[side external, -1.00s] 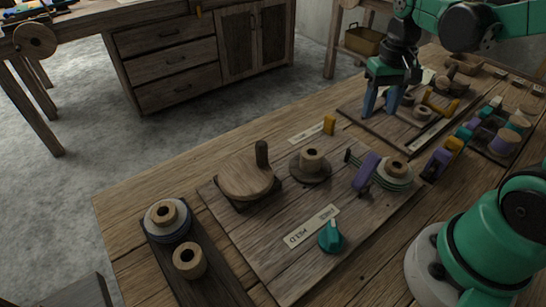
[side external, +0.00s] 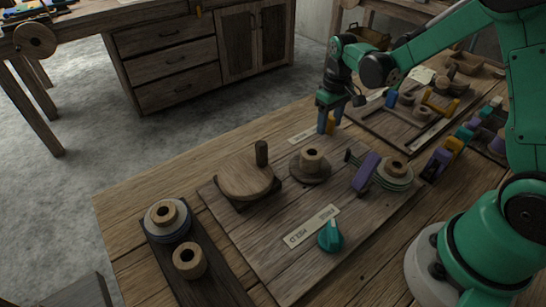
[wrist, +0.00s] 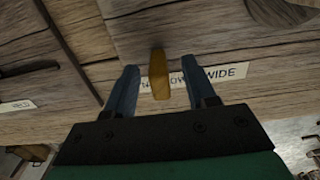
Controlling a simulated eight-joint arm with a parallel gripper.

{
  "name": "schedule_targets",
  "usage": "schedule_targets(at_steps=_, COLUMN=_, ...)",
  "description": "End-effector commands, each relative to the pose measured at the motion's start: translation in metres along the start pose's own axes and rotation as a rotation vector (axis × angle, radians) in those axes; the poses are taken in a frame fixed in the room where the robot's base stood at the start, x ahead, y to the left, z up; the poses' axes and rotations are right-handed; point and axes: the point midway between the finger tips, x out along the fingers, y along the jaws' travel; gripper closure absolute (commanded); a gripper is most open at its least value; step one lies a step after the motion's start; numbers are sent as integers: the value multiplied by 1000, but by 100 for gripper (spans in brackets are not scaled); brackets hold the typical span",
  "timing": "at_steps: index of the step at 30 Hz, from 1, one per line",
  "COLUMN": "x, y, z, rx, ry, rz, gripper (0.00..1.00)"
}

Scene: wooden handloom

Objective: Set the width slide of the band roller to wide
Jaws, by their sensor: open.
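The width slide (wrist: 159,75) is a yellow-orange tab on a wooden board. In the wrist view it stands in front of a pale label (wrist: 232,75) and hides part of the first word; WIDE is readable at the label's right end, and the tab is left of it. My gripper (wrist: 159,68) is open, with one blue finger on each side of the tab and gaps on both sides. In the side external view my gripper (side external: 328,112) points down over the slide (side external: 331,127), its fingers partly covering it.
On the same board are a round wooden crank disc (side external: 246,180), a spool (side external: 311,160), a purple lever (side external: 366,171) and a teal knob (side external: 331,238). Another board with a yellow piece (side external: 440,104) lies behind right. A dark rack with spools (side external: 189,260) stands at front left.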

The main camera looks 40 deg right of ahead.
Motion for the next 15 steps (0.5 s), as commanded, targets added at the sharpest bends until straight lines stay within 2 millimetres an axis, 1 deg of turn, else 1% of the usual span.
schedule_targets(at_steps=7, x=1, y=0, z=0, rx=1, ry=0, rz=0, gripper=50)
schedule_targets(at_steps=8, x=1, y=0, z=0, rx=1, ry=0, rz=0, gripper=59)
schedule_targets(at_steps=9, x=1, y=0, z=0, rx=1, ry=0, rz=0, gripper=70)
schedule_targets(at_steps=11, x=1, y=0, z=0, rx=1, ry=0, rz=0, gripper=87)
schedule_targets(at_steps=12, x=1, y=0, z=0, rx=1, ry=0, rz=0, gripper=98)
schedule_targets(at_steps=13, x=1, y=0, z=0, rx=1, ry=0, rz=0, gripper=100)
schedule_targets(at_steps=15, x=1, y=0, z=0, rx=1, ry=0, rz=0, gripper=100)
